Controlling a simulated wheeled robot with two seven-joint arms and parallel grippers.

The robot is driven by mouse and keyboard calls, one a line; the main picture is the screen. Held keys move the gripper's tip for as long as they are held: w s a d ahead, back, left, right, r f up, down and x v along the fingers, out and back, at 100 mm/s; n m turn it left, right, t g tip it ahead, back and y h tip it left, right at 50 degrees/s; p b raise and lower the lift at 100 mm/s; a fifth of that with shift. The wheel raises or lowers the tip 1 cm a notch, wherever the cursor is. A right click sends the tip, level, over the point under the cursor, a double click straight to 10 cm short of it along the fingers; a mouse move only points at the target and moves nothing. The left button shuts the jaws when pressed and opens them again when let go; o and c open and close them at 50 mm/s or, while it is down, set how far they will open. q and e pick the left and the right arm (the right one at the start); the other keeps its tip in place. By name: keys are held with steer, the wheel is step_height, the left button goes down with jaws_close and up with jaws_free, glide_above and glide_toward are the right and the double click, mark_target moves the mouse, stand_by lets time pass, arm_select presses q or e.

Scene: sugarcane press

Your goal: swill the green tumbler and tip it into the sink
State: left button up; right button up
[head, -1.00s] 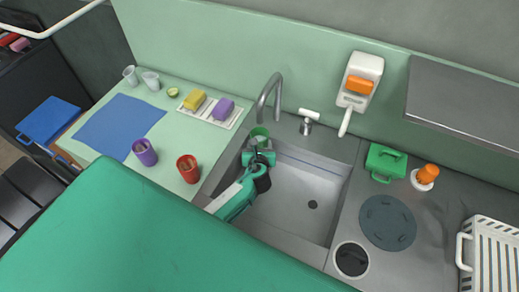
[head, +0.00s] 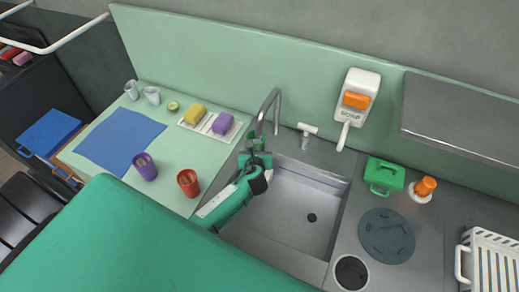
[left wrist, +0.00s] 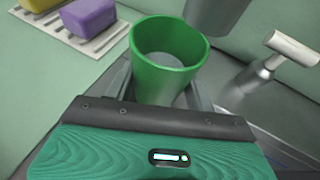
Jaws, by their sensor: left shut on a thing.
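The green tumbler (left wrist: 160,75) stands upright between the fingers of my left gripper in the left wrist view. I look down into its open mouth; its bottom looks grey, and I cannot tell if it holds water. In the head view my left gripper (head: 254,157) is shut on the tumbler (head: 257,144), at the left back of the sink (head: 300,215), close to the tap (head: 271,100). The tap's spout partly hides the tumbler there. My right gripper is out of view.
Left of the sink stand a red cup (head: 188,182) and a purple cup (head: 145,166). Yellow and purple sponges lie on a rack (head: 211,124). A tap handle (head: 307,130) stands behind the sink. The basin's middle is empty around its drain (head: 311,217).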

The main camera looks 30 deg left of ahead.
arm_select(q)
steer(key=shift+d+p, duration=0.6)
steer(key=shift+d, duration=0.45)
steer(key=shift+w+a, duration=0.1)
steer(key=shift+w, duration=0.05)
steer(key=shift+a+p, duration=0.45)
steer(key=shift+a, duration=0.4)
steer(key=shift+s+d+p, duration=0.5)
steer(key=shift+s+d, duration=0.5)
